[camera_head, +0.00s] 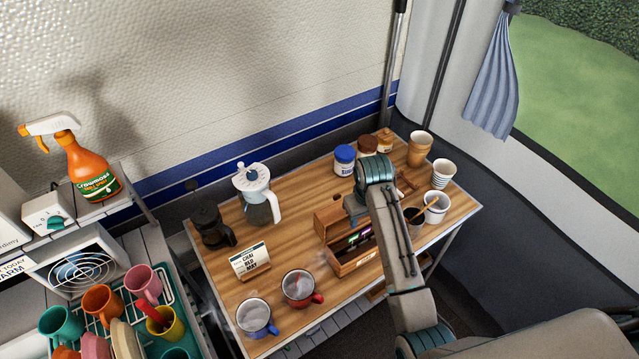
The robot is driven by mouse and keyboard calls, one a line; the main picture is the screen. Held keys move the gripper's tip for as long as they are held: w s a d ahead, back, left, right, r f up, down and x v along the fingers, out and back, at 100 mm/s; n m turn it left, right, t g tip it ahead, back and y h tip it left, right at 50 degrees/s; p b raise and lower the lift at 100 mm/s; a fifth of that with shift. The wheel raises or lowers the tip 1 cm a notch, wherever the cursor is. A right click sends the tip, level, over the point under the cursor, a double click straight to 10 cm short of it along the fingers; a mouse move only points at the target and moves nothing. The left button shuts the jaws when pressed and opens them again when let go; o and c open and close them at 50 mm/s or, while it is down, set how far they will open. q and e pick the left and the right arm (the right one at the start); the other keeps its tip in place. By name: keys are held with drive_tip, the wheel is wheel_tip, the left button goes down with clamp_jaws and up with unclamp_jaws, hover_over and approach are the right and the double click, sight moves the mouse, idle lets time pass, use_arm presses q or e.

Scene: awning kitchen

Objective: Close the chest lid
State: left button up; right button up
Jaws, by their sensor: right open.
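A small wooden chest (352,266) sits on the wooden table, right of the middle. Its lid (328,217) stands raised at the back, and dark contents with pink and green bits show inside. My right arm reaches in from the lower right and passes in front of the chest's right side. My right gripper (352,216) is beside the lid's right part, above the back of the chest. It is open, but its fingers are partly hidden by my arm. I cannot tell whether it touches the lid. My left gripper is out of view.
Two steaming mugs, blue (255,316) and red (301,288), stand left of the chest near a small sign (250,260). A glass pitcher (257,195) stands behind. Jars (344,160) and cups (436,207) fill the right side. Bare table lies between pitcher and chest.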

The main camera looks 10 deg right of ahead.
drive_tip(key=shift+n+g, duration=0.5)
drive_tip(key=shift+n, duration=0.2)
drive_tip(key=w+a+r, duration=0.1)
drive_tip(key=w+r, duration=0.1)
drive_tip(key=w, duration=0.1)
drive_tip(key=w+a+r+b, duration=0.1)
drive_tip(key=w+r, duration=0.1)
drive_tip(key=w, duration=0.2)
drive_tip(key=w+a+r, duration=0.2)
drive_tip(key=w, duration=0.1)
drive_tip(key=shift+w+a+b, duration=0.1)
drive_tip(key=shift+w+b, duration=0.1)
drive_tip(key=shift+b, duration=0.1)
wheel_tip(320, 180, down, 7)
drive_tip(key=p, duration=0.2)
drive_tip(key=shift+w+r+p, duration=0.1)
drive_tip(key=shift+r+p, duration=0.1)
drive_tip(key=shift+p, duration=0.1)
drive_tip(key=shift+f, duration=0.45)
clamp_jaws()
